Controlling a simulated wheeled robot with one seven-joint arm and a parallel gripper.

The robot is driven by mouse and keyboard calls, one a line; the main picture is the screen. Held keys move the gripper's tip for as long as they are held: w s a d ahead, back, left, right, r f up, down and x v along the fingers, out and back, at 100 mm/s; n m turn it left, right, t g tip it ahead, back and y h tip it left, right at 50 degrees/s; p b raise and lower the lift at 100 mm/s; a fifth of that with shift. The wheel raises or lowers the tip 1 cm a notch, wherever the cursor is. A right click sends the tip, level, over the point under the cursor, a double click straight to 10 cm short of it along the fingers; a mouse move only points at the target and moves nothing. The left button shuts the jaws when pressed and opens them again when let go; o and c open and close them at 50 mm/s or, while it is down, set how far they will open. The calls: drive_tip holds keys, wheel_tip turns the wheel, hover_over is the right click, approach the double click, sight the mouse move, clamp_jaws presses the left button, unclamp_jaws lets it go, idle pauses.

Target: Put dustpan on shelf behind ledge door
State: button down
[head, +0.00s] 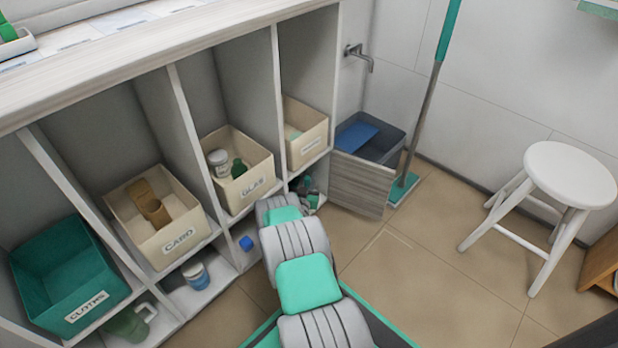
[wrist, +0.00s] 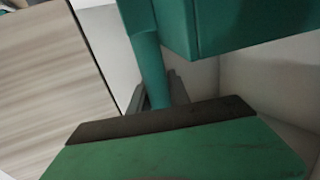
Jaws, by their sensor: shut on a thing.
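The teal dustpan shows in the wrist view, with its round handle (wrist: 148,70) running up to the broad pan (wrist: 245,28) at the upper right. My gripper (wrist: 158,93) is shut on the handle. In the head view my arm reaches down to the low compartment at the shelf unit's right end, where my gripper (head: 306,186) is small and partly hidden by the arm. A bit of teal shows there. The wood-grain door (head: 360,186) stands open to the right of the gripper. It also fills the left of the wrist view (wrist: 45,85). The compartment's inside is mostly hidden.
Bins labelled CLOTHS (head: 75,275), CARD (head: 165,225) and GLASS (head: 240,180) stand in the shelf unit. A grey basin (head: 385,145) and a teal-handled mop (head: 425,100) are behind the door. A white stool (head: 570,175) stands right; floor between is clear.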

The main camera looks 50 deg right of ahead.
drive_tip(key=shift+f, duration=0.5)
idle(0.3)
drive_tip(key=c, duration=1.1)
unclamp_jaws()
drive_tip(key=shift+c, duration=0.2)
drive_tip(key=shift+s+a, duration=0.1)
